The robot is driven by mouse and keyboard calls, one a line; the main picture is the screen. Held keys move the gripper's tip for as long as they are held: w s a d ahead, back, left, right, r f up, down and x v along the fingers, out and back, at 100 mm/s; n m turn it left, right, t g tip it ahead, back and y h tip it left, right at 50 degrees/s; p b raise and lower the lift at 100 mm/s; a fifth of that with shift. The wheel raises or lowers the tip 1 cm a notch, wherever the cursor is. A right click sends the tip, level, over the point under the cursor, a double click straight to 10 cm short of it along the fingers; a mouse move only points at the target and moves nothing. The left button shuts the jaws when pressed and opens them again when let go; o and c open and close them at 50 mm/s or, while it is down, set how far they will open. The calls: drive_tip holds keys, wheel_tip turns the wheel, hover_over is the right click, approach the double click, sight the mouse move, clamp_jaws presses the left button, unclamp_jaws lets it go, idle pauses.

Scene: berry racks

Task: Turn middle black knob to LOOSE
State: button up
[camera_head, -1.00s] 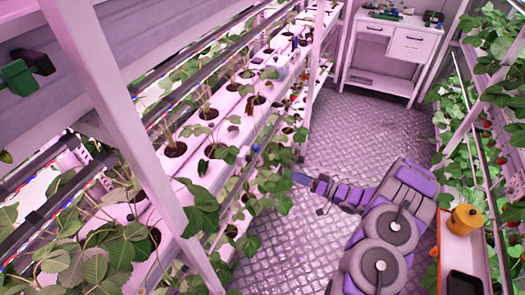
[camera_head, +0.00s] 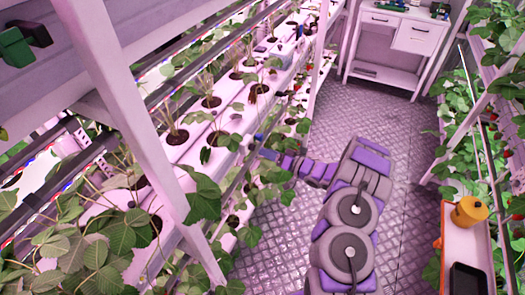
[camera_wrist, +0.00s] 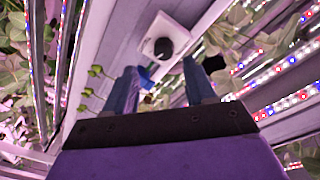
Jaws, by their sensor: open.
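A round black knob (camera_wrist: 166,48) on a pale square plate (camera_wrist: 152,33) shows in the wrist view, fixed to a pale rack beam. Its lettering and setting cannot be read. My gripper (camera_wrist: 160,78) is open, with one blue finger to the left and one to the right. The knob lies ahead of the fingertips, roughly in line with the gap and apart from them. A small blue piece (camera_wrist: 147,74) shows in the gap. In the head view my gripper (camera_head: 270,153) reaches left to the planted rack, its tips partly lost against leaves.
Planted white channels (camera_head: 205,140) and leaves crowd the rack around the gripper. A slanted pale post (camera_head: 130,110) stands at the left. LED strips (camera_wrist: 285,106) run beside the right finger. An orange pot (camera_head: 469,212) stands on a right-hand shelf. The grated floor (camera_head: 300,240) is open.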

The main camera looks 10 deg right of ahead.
sight(253, 150)
drive_tip(key=a, duration=0.1)
drive_tip(key=w+a, duration=0.1)
drive_tip(key=a, duration=0.1)
drive_tip(key=w+a, duration=0.1)
drive_tip(key=a, duration=0.1)
drive_tip(key=shift+r, duration=0.1)
drive_tip(key=shift+w+d, duration=0.15)
drive_tip(key=shift+d, duration=0.5)
drive_tip(key=shift+w+d, duration=0.15)
drive_tip(key=shift+d, duration=0.45)
drive_tip(key=shift+a, duration=1.15)
drive_tip(key=c, duration=0.4)
drive_tip(key=shift+s, duration=0.1)
drive_tip(key=shift+c, duration=0.8)
drive_tip(key=shift+d, duration=0.3)
drive_tip(key=c, duration=0.3)
drive_tip(key=shift+d, duration=0.1)
clamp_jaws()
